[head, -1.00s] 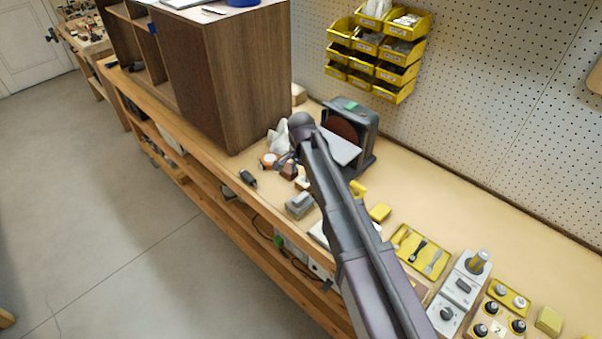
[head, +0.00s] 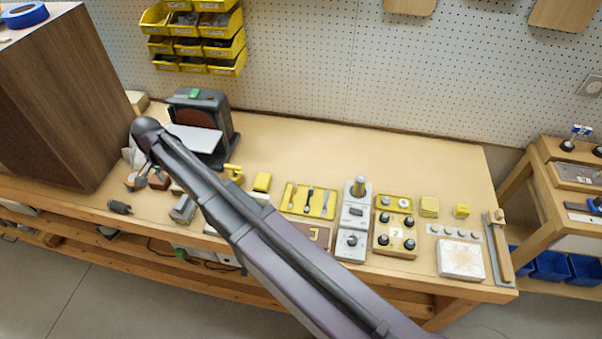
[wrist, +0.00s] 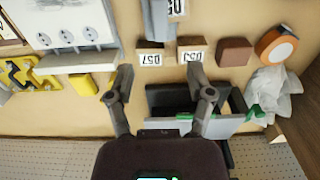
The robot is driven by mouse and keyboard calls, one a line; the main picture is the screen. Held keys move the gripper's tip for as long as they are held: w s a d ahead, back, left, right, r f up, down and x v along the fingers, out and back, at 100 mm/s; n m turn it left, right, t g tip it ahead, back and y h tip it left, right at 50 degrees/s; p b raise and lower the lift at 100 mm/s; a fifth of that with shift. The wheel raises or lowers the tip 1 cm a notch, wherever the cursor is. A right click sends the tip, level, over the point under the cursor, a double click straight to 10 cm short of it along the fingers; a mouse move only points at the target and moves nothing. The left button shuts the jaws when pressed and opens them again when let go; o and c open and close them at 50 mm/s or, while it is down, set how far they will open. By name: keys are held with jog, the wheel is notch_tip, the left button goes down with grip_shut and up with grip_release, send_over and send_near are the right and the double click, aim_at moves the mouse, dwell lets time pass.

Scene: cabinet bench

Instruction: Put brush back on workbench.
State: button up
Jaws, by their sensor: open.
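I cannot clearly pick out a brush. A small dark object (head: 119,207) lies near the bench's front edge and is too small to name surely. A yellow tray (head: 284,208) on the workbench (head: 400,158) holds several small tools, whose kinds I cannot tell. My gripper (head: 143,178) is low over the left part of the bench, in front of the disc sander, partly hidden by my arm. In the wrist view my gripper (wrist: 160,78) is open, its fingers apart with nothing between them. Small numbered wooden blocks (wrist: 191,52) lie just beyond the fingertips.
The disc sander (head: 229,135) stands behind my gripper, and a brown cabinet (head: 65,100) is at left. An orange-and-white roll (wrist: 277,46) and a crumpled white cloth (wrist: 272,92) lie nearby. A switch box (head: 352,220) stands right of the tray. The rear middle bench is clear.

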jog(key=d+n, duration=0.2)
jog(key=d, duration=3.6)
jog(key=s+d+n, duration=0.1)
jog(key=s+d, duration=0.5)
jog(key=d, duration=0.7)
jog(key=shift+s, duration=0.35)
